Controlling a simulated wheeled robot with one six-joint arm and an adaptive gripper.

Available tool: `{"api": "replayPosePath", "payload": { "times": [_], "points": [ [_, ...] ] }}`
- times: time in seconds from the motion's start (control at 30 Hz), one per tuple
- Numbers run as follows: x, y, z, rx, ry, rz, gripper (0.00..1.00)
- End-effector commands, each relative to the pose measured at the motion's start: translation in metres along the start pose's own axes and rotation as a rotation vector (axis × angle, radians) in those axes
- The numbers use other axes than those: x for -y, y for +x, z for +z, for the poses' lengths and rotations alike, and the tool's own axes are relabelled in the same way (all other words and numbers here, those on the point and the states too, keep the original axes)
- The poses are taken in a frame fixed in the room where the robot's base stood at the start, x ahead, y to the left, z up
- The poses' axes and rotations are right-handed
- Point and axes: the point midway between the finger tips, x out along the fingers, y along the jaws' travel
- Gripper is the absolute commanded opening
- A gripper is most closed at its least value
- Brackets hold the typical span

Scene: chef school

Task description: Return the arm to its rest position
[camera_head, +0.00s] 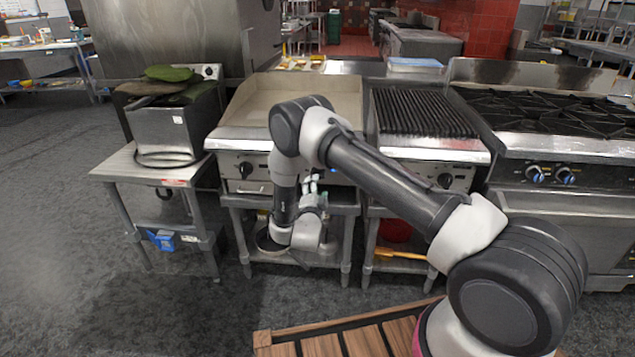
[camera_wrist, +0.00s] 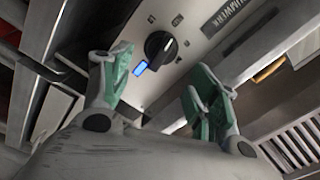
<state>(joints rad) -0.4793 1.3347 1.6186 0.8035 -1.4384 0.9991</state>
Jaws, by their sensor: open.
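My arm reaches from the lower right of the head view, bends at a raised elbow and hangs down in front of the griddle (camera_head: 293,92). My gripper (camera_head: 313,187) is near the griddle's front panel, small and partly hidden by my wrist. In the wrist view my gripper (camera_wrist: 162,88) is open, with green-padded fingers spread apart and nothing held. A black control knob (camera_wrist: 159,46) with a blue mark shows beyond and between the fingers. It appears apart from them, though the exact distance is unclear.
A fryer (camera_head: 172,125) stands on a steel table at left. A ribbed grill (camera_head: 422,112) and a burner range (camera_head: 560,115) stand at right. A slatted wooden surface (camera_head: 345,340) is at the bottom. Open floor (camera_head: 75,220) lies at left.

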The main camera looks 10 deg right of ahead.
Motion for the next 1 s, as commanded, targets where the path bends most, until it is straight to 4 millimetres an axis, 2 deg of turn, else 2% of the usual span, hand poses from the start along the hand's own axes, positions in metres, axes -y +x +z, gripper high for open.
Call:
{"api": "replayPosePath", "payload": {
  "times": [0.1,0.2,0.6,0.67,0.77,0.9,1.0],
  "points": [
    [0.0,-0.016,0.001,0.002,0.0,0.0,0.6],
    [0.0,-0.022,0.0,0.0,0.0,0.0,0.6],
    [-0.002,-0.024,0.001,0.005,-0.031,0.008,0.6],
    [-0.014,-0.024,0.009,0.039,-0.076,0.056,0.6],
    [-0.047,-0.031,0.034,0.172,-0.185,0.179,0.6],
    [-0.112,-0.075,0.066,0.469,-0.403,0.395,0.6],
    [-0.118,-0.108,0.075,0.694,-0.535,0.503,0.6]
  ]
}}
